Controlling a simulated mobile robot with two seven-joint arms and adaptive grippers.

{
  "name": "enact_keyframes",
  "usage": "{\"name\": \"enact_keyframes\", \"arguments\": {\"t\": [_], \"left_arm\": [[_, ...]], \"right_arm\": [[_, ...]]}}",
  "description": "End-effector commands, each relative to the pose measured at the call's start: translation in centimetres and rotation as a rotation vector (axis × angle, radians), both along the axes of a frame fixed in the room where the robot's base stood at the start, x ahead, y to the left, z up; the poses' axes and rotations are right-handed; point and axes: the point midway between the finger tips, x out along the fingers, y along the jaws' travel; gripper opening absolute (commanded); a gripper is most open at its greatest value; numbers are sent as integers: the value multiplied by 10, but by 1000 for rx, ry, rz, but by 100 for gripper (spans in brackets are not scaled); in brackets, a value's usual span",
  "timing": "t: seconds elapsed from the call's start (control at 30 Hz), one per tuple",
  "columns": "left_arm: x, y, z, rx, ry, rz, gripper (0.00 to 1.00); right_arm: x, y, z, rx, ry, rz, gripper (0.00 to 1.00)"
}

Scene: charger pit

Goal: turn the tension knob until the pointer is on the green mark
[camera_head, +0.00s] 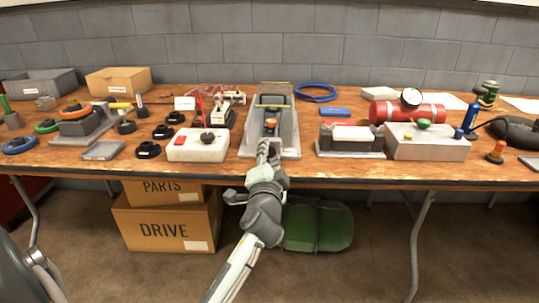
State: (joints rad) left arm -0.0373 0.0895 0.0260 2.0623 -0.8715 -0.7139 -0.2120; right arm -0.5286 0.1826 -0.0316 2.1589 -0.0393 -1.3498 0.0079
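My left gripper (266,148) reaches up from below to the front of a long grey metal device (287,140) in the middle of the bench. A small orange knob-like part (270,123) sits on this device just beyond the fingertips. It may be the tension knob, but I cannot make out a pointer or a green mark. The fingers look close together; whether they are open or shut, or touch the knob, is too small to tell. My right gripper is not in view.
Left of the device, a white box (185,146) bears a black knob (207,137). To the right stand a grey-and-white unit (350,149) and a grey box (450,149) with a green knob (424,124). A red cylinder (390,113) lies behind. The wooden bench's front edge (330,183) runs under my arm.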

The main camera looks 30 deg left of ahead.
Motion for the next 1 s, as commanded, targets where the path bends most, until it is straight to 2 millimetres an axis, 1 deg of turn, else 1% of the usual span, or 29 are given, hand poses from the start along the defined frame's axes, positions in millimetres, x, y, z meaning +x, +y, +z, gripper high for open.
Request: {"name": "enact_keyframes", "arguments": {"t": [0.03,0.13,0.17,0.4,0.53,0.67,1.0], "left_arm": [[0,0,0,-1,-1,-1,39],[0,0,0,-1,-1,-1,52],[0,0,0,-1,-1,-1,54],[0,0,-1,-2,0,0,54],[0,0,-4,-38,-22,-1,54],[0,0,-7,-154,-97,-1,54],[-1,2,-7,-615,-382,-2,54]], "right_arm": [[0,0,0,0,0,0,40],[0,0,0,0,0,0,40],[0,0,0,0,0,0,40],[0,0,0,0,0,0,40],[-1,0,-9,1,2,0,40],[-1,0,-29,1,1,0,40],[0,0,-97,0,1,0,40]]}}
